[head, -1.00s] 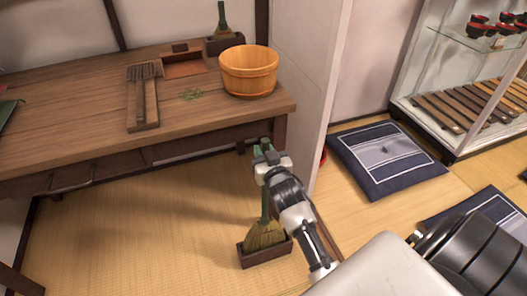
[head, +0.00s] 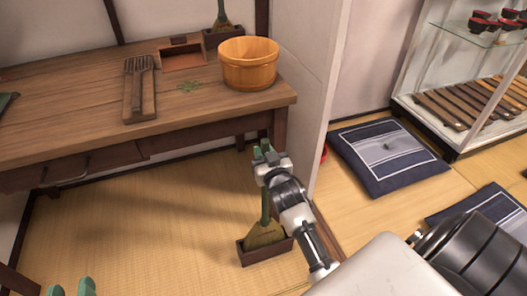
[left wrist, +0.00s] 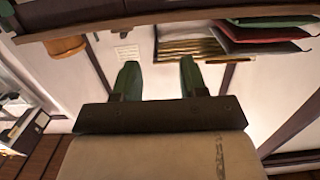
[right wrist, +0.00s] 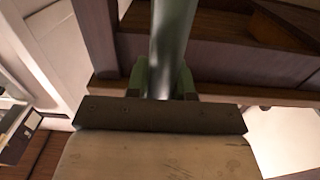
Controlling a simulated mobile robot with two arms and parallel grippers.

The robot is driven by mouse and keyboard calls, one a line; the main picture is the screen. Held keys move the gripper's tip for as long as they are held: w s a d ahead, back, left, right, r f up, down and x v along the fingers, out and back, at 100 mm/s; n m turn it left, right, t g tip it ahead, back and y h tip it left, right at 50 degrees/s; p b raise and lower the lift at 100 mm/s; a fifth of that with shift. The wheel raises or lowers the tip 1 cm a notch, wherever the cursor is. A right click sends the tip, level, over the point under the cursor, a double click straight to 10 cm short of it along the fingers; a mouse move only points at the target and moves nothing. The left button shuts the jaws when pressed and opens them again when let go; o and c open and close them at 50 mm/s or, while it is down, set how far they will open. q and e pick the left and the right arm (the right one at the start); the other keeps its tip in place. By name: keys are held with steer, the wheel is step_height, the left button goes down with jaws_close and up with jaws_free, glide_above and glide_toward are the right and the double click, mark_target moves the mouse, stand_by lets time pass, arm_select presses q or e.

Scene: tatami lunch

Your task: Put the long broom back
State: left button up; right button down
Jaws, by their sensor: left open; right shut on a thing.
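The long broom (head: 264,233) has a green handle and straw-coloured bristles and stands nearly upright. Its bristle end is at the dark wooden box (head: 266,257) on the tatami floor. The box's front wall hides the bristle tips, so I cannot tell whether they rest on its bottom. My right gripper (head: 265,153) is shut on the green handle, which also shows between its fingers in the right wrist view (right wrist: 172,45). My left gripper (head: 72,287) is open and empty at the lower left, away from the broom.
The wooden table (head: 60,130) stands behind, bearing a wooden tub (head: 248,65) and a small broom (head: 222,14) in a holder. A white partition (head: 308,90) is right of the box. A blue cushion (head: 375,180) lies beyond it. Floor left of the box is clear.

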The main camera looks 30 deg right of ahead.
arm_select(q)
step_height(320, 180, up, 6)
steer(key=d+t+h+b, duration=0.1)
steer(key=t+h+b, duration=0.1)
steer(key=t, duration=0.3)
steer(key=shift+s, duration=0.25)
arm_select(e)
steer(key=shift+f, duration=1.7)
steer(key=c, duration=0.9)
jaws_free()
steer(key=shift+f, duration=0.1)
arm_select(q)
step_height(320, 180, down, 8)
steer(key=a+g+y+p, duration=0.1)
steer(key=g+y+p, duration=0.1)
steer(key=g, duration=0.5)
steer(key=shift+s+a+f+y+p, duration=0.15)
steer(key=shift+a+y+p, duration=0.15)
steer(key=shift+y+p, duration=0.15)
arm_select(e)
steer(key=v, duration=1.1)
